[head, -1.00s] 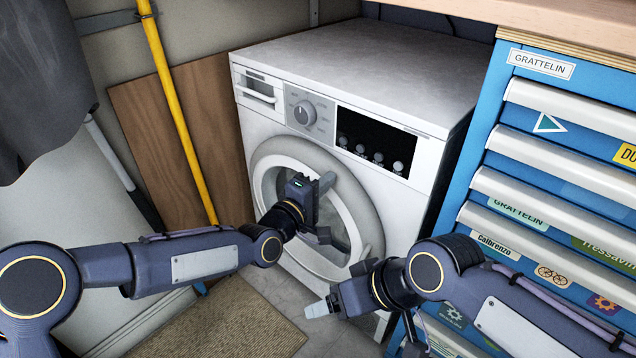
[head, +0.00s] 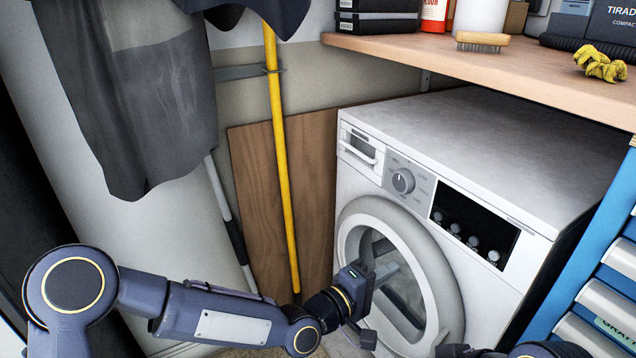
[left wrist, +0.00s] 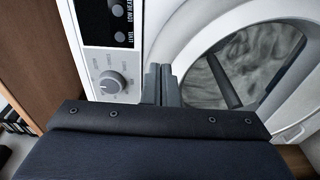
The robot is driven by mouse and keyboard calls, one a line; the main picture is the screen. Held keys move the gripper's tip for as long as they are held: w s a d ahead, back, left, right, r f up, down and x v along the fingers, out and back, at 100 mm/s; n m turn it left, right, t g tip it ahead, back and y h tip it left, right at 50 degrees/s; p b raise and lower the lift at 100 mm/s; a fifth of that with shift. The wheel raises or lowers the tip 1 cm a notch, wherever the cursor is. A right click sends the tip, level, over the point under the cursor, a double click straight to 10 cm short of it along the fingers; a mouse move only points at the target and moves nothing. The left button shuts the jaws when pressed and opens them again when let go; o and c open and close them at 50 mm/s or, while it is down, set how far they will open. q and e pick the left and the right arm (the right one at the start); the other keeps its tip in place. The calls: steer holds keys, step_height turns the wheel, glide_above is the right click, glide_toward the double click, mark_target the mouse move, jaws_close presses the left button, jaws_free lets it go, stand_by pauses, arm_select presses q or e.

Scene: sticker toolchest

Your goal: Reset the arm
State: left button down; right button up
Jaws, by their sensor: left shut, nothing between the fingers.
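My left gripper (head: 388,272) is in front of the round door of the white washing machine (head: 480,150). Its fingers are together and empty; they also show side by side in the left wrist view (left wrist: 162,84), in front of the machine's front panel and door rim. The machine's door (head: 352,222) appears closed. My right gripper (head: 455,351) only just shows at the bottom edge of the head view, and its fingers cannot be made out.
A yellow pole (head: 281,160) and a brown board (head: 252,185) lean on the wall left of the machine. Dark cloth (head: 145,110) hangs at the left. A wooden worktop (head: 480,70) holds a brush and yellow gloves. A blue tool chest (head: 590,255) stands at right.

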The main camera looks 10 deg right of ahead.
arm_select(q)
steer(key=a+m+y, duration=0.3)
steer(key=a+y, duration=0.7)
steer(key=a, duration=1.8)
steer(key=s+a+f+g+y, duration=0.1)
steer(key=s+a+y, duration=0.2)
steer(key=s+a, duration=1.45)
step_height(320, 180, up, 33)
steer(key=s+d+p, duration=0.1)
steer(key=s+p, duration=0.1)
steer(key=p, duration=3.2)
steer(key=shift+s+d+r+g, duration=0.15)
steer(key=shift+d+g, duration=0.15)
steer(key=shift+g, duration=0.1)
